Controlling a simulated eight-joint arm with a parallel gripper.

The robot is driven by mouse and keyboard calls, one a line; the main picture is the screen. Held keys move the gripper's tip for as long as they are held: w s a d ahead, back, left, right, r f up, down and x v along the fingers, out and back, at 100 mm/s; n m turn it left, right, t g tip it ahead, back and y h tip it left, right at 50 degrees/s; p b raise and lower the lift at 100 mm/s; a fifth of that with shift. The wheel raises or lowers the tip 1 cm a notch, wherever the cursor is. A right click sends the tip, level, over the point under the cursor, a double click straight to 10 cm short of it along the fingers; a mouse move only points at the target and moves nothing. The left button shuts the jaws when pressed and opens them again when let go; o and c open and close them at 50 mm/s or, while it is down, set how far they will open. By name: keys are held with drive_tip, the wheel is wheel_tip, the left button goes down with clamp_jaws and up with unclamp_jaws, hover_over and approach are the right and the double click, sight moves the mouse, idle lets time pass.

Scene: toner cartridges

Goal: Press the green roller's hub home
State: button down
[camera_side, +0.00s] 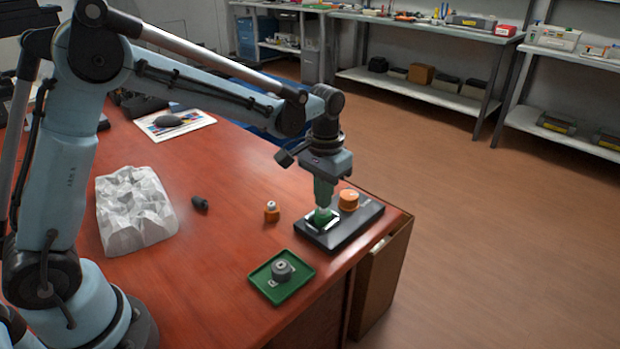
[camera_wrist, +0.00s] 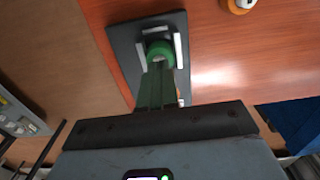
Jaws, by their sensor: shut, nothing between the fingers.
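The green roller (camera_side: 320,218) stands in a white-edged spot at the left end of a black base (camera_side: 340,236) near the table's right corner. In the wrist view it shows as a green round piece (camera_wrist: 160,48) between pale strips on the dark base (camera_wrist: 124,45). My gripper (camera_side: 323,205) points down right over it, fingers shut and empty. In the wrist view its fingertips (camera_wrist: 158,68) reach the roller's near edge. They look touching or very close; I cannot tell which. The fingers hide part of the roller, and how deep its hub sits is unclear.
An orange roller (camera_side: 348,200) stands at the base's other end, close to my gripper. A small orange-and-white piece (camera_side: 271,212), a green tray (camera_side: 266,286) holding a grey hub (camera_side: 282,271), a black cylinder (camera_side: 200,203) and crumpled white material (camera_side: 133,212) lie to the left.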

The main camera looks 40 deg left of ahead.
drive_tip(key=shift+f, duration=0.6)
idle(0.3)
drive_tip(key=shift+r, duration=3.55)
drive_tip(key=shift+s+r, duration=0.1)
drive_tip(key=shift+s, duration=0.05)
drive_tip(key=s+a+t, duration=0.2)
drive_tip(key=s+t, duration=0.1)
drive_tip(key=s, duration=0.4)
drive_tip(key=s+a+r+t, duration=0.1)
drive_tip(key=s+t, duration=0.3)
drive_tip(key=s, duration=0.4)
drive_tip(key=shift+a+r, duration=0.15)
drive_tip(key=shift+a, duration=0.6)
